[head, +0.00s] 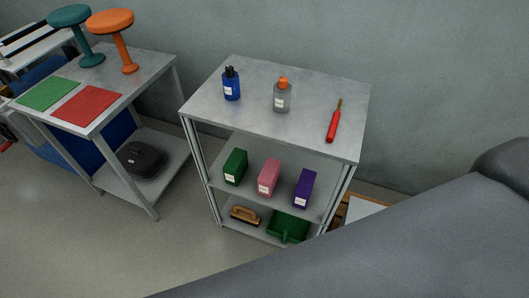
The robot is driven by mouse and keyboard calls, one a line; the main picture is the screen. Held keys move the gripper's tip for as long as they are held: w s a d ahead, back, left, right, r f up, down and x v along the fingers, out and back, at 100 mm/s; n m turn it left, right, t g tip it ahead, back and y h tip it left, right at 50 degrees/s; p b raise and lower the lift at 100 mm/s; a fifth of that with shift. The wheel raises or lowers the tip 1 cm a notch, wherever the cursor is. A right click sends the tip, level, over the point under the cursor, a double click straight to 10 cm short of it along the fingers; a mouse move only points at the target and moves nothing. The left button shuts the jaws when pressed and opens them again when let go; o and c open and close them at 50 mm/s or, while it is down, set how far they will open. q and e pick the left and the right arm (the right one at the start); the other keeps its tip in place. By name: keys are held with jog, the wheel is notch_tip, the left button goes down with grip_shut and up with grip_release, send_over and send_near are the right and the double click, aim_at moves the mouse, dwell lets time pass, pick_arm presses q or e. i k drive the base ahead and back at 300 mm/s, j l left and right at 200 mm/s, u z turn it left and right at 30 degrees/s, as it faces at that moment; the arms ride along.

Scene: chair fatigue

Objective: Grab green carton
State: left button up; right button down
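The green carton (236,167) stands upright on the middle shelf of the grey shelf unit (330,145), at the left end of a row. A pink carton (269,178) stands to its right, and a purple carton (305,188) stands farther right. The three cartons are apart from each other, each with a small white label. My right arm crosses the lower right of the head view as a large grey link. Neither gripper's fingers show in this view.
A blue bottle (231,84), a grey bottle with an orange cap (282,96) and a red screwdriver-like tool (333,122) are on the unit's top. A brush (245,215) and green dustpan (288,227) lie below. A table (150,75) with stools stands left. Floor in front is clear.

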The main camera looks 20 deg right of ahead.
aim_at(234, 168)
jog(key=i+l+z, duration=0.15)
jog(key=i+z, duration=0.55)
jog(key=i, duration=0.2)
